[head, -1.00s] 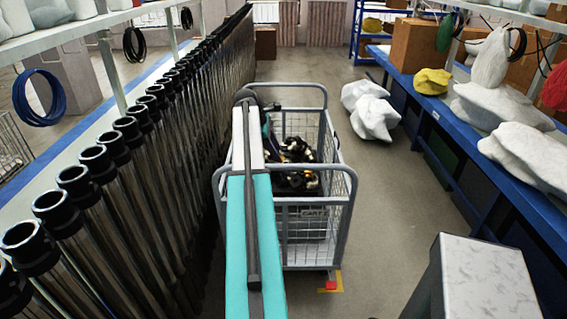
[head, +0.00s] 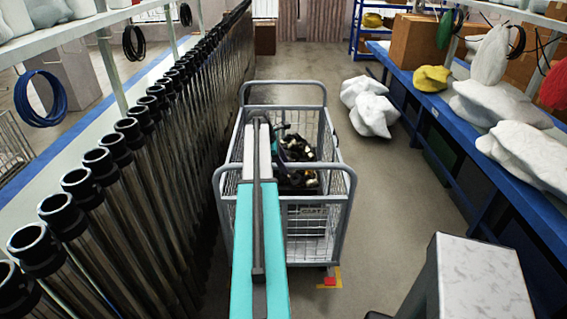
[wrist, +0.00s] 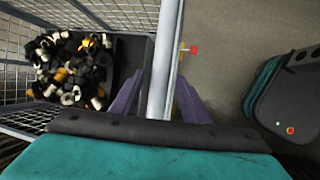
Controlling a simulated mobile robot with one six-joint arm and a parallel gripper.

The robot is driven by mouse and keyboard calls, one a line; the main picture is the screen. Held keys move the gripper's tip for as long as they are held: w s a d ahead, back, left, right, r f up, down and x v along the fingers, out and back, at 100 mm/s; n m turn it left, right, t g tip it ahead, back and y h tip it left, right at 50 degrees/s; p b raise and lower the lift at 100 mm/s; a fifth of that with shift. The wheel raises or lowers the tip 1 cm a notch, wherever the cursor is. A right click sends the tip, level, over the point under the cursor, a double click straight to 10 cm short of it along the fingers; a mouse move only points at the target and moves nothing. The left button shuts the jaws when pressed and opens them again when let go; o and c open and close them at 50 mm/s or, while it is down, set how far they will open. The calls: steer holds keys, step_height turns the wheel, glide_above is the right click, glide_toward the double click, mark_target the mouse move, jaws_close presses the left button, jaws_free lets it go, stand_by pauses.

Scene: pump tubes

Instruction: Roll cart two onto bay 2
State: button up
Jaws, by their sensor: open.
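A grey wire-mesh cart (head: 342,215) stands in the aisle. Its plate reads "CART", and I cannot make out the number clearly. It holds a heap of black, white and yellow fittings (wrist: 70,68). My gripper (wrist: 160,85) is open in the wrist view, with one purple finger on each side of the cart's grey top rail (wrist: 168,50). I cannot tell whether the fingers touch it. In the head view my arm hides much of the cart's left side, and the fingers cannot be made out. A yellow floor mark (head: 337,272) lies by the cart's near right corner.
A row of black tubes (head: 130,170) stands close on the left. A blue workbench (head: 470,170) with white sacks runs along the right. More white sacks (head: 370,108) lie on the floor ahead to the right. A marble-topped block (head: 485,275) stands at near right. Open floor lies beyond the cart.

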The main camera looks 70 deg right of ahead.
jaws_close()
steer(key=shift+w+d+r, duration=0.1)
steer(key=shift+w+d, duration=0.15)
steer(key=shift+d, duration=0.5)
steer(key=shift+w, duration=0.1)
steer(key=shift+c, duration=1.6)
jaws_free()
steer(key=shift+f, duration=0.2)
steer(key=o, duration=0.3)
steer(key=shift+a+r, duration=0.15)
steer(key=shift+a, duration=0.05)
steer(key=shift+d, duration=0.1)
